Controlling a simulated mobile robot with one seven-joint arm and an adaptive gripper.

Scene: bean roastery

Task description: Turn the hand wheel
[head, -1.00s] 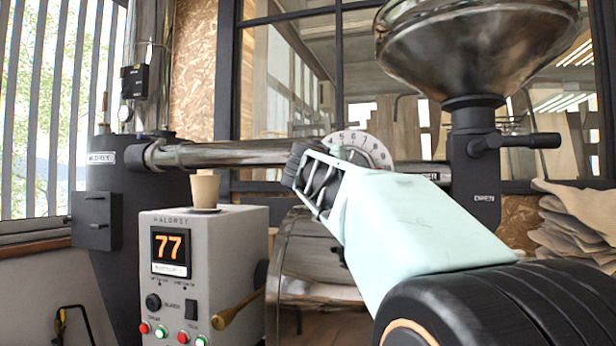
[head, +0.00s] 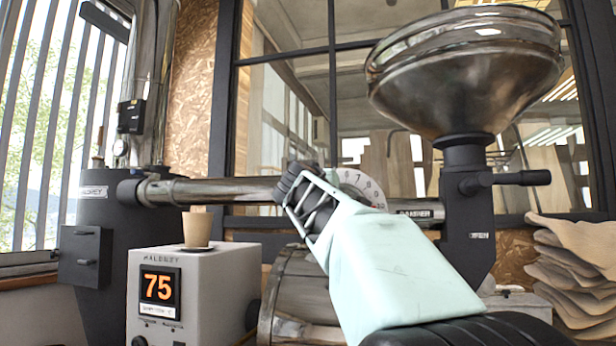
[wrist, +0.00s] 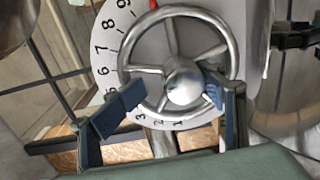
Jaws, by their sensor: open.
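The hand wheel (wrist: 183,82) is a shiny metal ring with spokes and a round hub, in front of a white numbered dial (wrist: 105,72) in the wrist view. In the head view my arm hides the wheel, and only part of the dial (head: 362,186) shows beside it. My gripper (wrist: 165,112) is open, with its blue-padded fingers apart at the lower part of the wheel. The right finger overlaps the rim at lower right; the left finger is outside the rim at lower left. I cannot tell whether either finger touches the wheel.
A horizontal metal pipe (head: 225,191) runs behind my arm, with a large metal hopper (head: 465,85) at right. A control box (head: 215,285) reading 75 carries a tan cup (head: 197,228) at left. Sacks (head: 572,262) are stacked at far right.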

